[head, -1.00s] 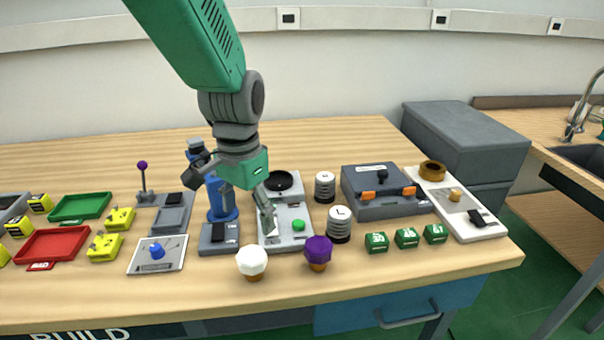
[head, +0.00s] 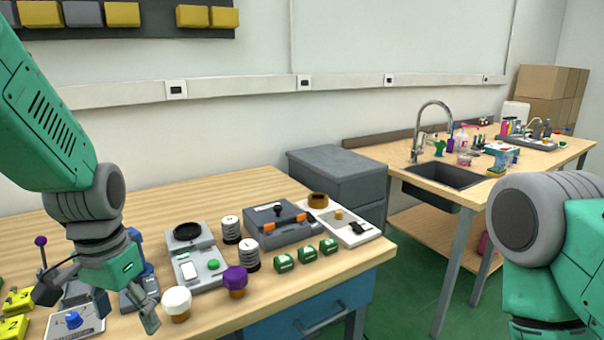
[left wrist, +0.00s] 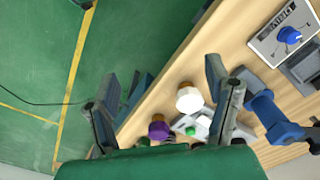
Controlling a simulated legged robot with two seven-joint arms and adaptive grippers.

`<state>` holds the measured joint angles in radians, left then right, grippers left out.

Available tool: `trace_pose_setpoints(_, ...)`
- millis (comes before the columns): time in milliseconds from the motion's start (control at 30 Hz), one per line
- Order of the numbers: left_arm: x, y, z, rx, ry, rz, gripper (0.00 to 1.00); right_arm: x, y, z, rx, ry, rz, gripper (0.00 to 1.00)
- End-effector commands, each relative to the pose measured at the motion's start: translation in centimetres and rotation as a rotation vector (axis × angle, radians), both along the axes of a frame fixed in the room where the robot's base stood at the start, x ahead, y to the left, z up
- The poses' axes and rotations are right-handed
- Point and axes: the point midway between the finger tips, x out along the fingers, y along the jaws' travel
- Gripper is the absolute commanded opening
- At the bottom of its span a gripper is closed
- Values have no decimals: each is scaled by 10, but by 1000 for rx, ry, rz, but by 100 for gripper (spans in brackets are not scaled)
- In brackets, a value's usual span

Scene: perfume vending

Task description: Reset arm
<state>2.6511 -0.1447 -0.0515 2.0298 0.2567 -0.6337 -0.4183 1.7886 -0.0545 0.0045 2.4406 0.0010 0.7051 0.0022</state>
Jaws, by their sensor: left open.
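My left gripper (head: 112,300) is open and empty above the left part of the workbench (head: 225,330) in the head view. It also shows in the left wrist view (left wrist: 165,105), with its fingers spread and the white-topped bottle (left wrist: 189,98) and the purple-topped bottle (left wrist: 158,130) visible beyond and between them. In the head view the white-topped bottle (head: 176,303) and the purple-topped bottle (head: 236,281) stand near the front edge, right of the gripper. A green arm part of mine (head: 565,250) shows at the right; its gripper is out of the frame.
A grey scale-like device (head: 205,270), striped cylinders (head: 231,229), a dark case (head: 275,225) and green numbered blocks (head: 307,254) crowd the bench. A blue device (left wrist: 275,125) is close to the gripper in the left wrist view. A sink counter (head: 445,180) stands to the right.

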Motion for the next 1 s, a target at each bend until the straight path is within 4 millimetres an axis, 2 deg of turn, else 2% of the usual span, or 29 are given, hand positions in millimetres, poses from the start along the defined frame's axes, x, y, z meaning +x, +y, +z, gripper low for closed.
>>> trace_pose_setpoints(33,-4,2,-13,5,9,6,72,0,0,0,0,0,0,0)
trace_pose_setpoints(267,-12,8,-59,33,9,30,72,1,0,-1,0,-1,0,0)
trace_pose_setpoints(467,-36,16,-114,61,4,54,72,0,0,-2,0,-1,0,0)
trace_pose_setpoints(567,-55,20,-150,72,1,69,72,0,0,-3,0,0,0,0)
trace_pose_setpoints(667,-84,23,-193,80,0,84,72,0,0,-4,0,0,0,0)
trace_pose_setpoints(800,-147,23,-253,67,-10,116,72,0,0,-6,0,-1,0,0)
trace_pose_setpoints(900,-188,19,-278,42,-24,142,72,0,0,-7,0,-1,0,0)
trace_pose_setpoints(1000,-215,15,-290,18,-36,165,72,0,0,-8,0,-1,0,0)
